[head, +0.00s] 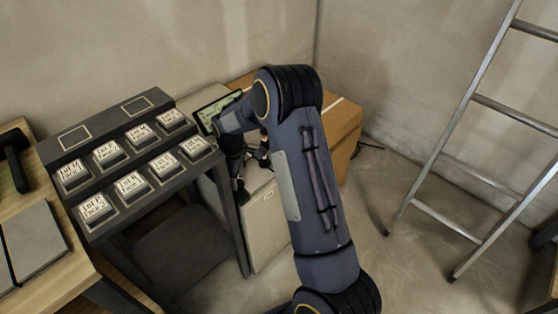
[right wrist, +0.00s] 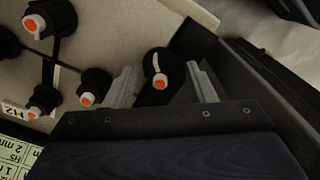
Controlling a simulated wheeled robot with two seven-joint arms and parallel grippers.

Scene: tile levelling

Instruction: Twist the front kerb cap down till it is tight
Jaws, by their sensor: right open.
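In the right wrist view several black caps with orange centres and white pointer marks stand on a pale panel (right wrist: 100,35). One black cap (right wrist: 160,68) lies between the two grey fingers of my right gripper (right wrist: 162,84); a gap shows on each side. I take it to be the front kerb cap, but no label on it is readable. The gripper is open. In the head view my right gripper (head: 241,186) is low over the pale box (head: 268,228), and my arm and wrist hide most of the caps. My left gripper is not in view.
A dark stepped rack (head: 155,205) with several labelled tiles stands left of the box. A screen (head: 215,107) and a cardboard box (head: 345,135) are behind. A ladder (head: 465,160) leans at right. In the wrist view a dark wall (right wrist: 255,85) runs close beside the right finger.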

